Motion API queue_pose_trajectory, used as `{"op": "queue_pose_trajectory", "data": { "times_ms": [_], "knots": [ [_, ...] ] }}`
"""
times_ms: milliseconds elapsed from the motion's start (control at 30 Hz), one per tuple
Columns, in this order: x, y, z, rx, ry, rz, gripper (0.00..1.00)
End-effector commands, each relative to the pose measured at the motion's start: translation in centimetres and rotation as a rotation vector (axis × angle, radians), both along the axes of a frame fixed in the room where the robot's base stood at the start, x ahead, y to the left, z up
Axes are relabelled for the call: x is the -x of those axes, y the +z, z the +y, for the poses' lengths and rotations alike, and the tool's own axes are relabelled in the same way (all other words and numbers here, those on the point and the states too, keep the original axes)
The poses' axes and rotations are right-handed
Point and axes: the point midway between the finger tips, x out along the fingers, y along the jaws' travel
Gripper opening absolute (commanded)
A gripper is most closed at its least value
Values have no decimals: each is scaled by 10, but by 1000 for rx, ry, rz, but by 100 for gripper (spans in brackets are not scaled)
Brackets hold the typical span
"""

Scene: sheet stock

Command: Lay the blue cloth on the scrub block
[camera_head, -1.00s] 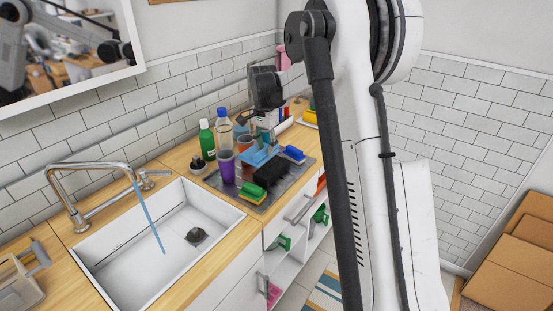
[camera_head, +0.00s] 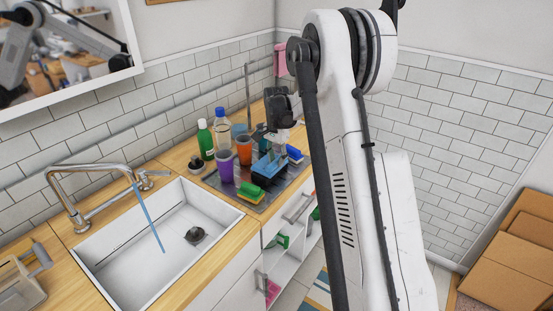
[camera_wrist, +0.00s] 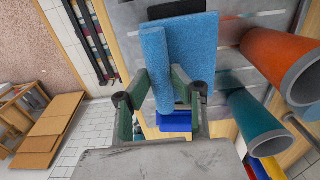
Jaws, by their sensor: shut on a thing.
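The blue cloth (camera_wrist: 195,50) is held in my gripper (camera_wrist: 163,85) and hangs between its fingers, with a folded strip standing toward the wrist camera. It also shows in the head view as a small blue patch (camera_head: 266,165). A black block (camera_head: 262,180), which I take as the scrub block, lies below it and is mostly covered. Its dark end shows past the cloth in the wrist view (camera_wrist: 175,9). The cloth is over or very near the block; I cannot tell whether they touch. My gripper in the head view (camera_head: 276,148) is small and partly hidden.
A green-and-yellow sponge (camera_head: 250,193) lies just in front, and a blue sponge (camera_head: 294,153) just right. Orange (camera_head: 244,150) and purple (camera_head: 225,165) cups stand close left, with bottles (camera_head: 205,140) behind. The sink (camera_head: 150,240) is further left.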

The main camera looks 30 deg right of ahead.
Motion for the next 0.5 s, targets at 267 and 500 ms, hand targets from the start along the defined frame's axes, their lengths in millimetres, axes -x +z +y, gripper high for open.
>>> {"op": "queue_pose_trajectory", "data": {
  "times_ms": [267,500],
  "knots": [
    [0,-3,0,0,0,0,31],
    [0,-3,0,0,0,0,40]
  ]
}}
